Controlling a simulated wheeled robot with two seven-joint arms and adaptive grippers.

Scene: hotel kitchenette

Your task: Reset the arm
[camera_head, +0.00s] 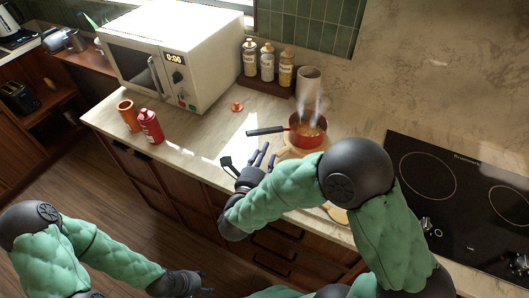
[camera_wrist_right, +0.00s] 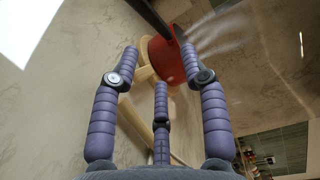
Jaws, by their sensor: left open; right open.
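My right gripper (camera_head: 262,160) is over the counter in the head view, close to the red saucepan (camera_head: 308,131). In the right wrist view its purple fingers (camera_wrist_right: 160,75) are spread open with nothing between them. The red saucepan also shows in the right wrist view (camera_wrist_right: 165,60), just beyond the fingertips. It steams and sits on a round wooden board (camera_head: 287,152). My left gripper (camera_head: 203,285) is low in front of the cabinets, away from the counter top. It looks empty and open, though its fingers are small in the picture.
A white microwave (camera_head: 172,55), a red bottle (camera_head: 150,126), an orange cup (camera_head: 129,115) and a rack of bottles (camera_head: 267,62) stand on the counter. A black cooktop (camera_head: 450,190) is at right. A wooden utensil (camera_head: 337,214) is partly hidden by my right arm. The floor at left is clear.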

